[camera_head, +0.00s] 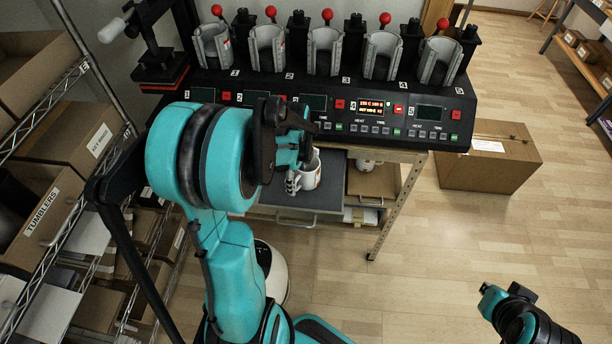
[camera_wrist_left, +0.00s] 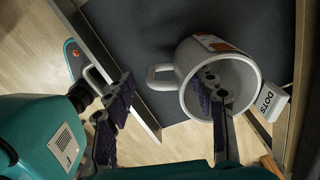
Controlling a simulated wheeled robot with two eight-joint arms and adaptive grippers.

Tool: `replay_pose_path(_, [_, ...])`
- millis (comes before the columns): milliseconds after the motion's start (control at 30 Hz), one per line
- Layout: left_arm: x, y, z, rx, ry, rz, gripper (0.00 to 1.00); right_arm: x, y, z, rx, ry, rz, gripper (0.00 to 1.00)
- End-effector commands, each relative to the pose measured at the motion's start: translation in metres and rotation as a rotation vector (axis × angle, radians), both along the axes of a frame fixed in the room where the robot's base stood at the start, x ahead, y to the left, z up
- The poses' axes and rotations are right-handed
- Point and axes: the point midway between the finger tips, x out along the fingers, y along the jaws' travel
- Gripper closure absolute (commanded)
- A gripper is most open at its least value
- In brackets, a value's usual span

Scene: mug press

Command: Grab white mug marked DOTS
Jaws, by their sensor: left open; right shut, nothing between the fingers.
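The white mug (camera_head: 309,173) sits on the dark grey surface of a pull-out shelf (camera_head: 335,195) under the press bench. In the left wrist view the mug (camera_wrist_left: 250,90) has its mouth facing the camera, its handle pointing left and an orange-brown print on its side. A white tag reading DOTS (camera_wrist_left: 268,102) is beside it. My left gripper (camera_wrist_left: 165,85) is open at the mug. One finger overlaps the mug's mouth and seems to reach inside; the other is left of the handle. My right gripper (camera_head: 488,298) is shut and empty, low at the right over the floor.
The mug press (camera_head: 330,100) with several clamps and red-knobbed levers stands on the bench above the shelf. Shelves with cartons (camera_head: 50,215) line the left. Floor at right is clear near a closed box (camera_head: 490,160).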

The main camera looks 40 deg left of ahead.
Motion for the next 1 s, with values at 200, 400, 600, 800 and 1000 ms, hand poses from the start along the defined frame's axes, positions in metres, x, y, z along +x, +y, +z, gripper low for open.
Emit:
replay_pose_path(200, [0.0,0.0,-0.032,0.0,0.0,0.0,0.45,0.0,0.0,-0.009,0.0,0.0,0.0,1.0])
replay_pose_path(400, [0.0,0.0,-0.035,0.0,0.0,0.0,0.45,0.0,0.0,-0.008,0.0,0.0,0.0,1.0])
replay_pose_path(600, [0.0,0.0,-0.035,0.0,0.0,0.001,0.74,0.0,0.0,-0.008,0.0,0.0,0.0,1.0])
replay_pose_path(800, [0.0,0.0,-0.035,0.0,0.0,0.001,1.0,0.0,0.0,-0.008,0.0,0.0,0.0,1.0])
replay_pose_path(1000, [0.0,0.0,-0.034,0.0,0.0,0.001,1.0,0.0,0.0,-0.008,0.0,0.0,0.0,1.0])
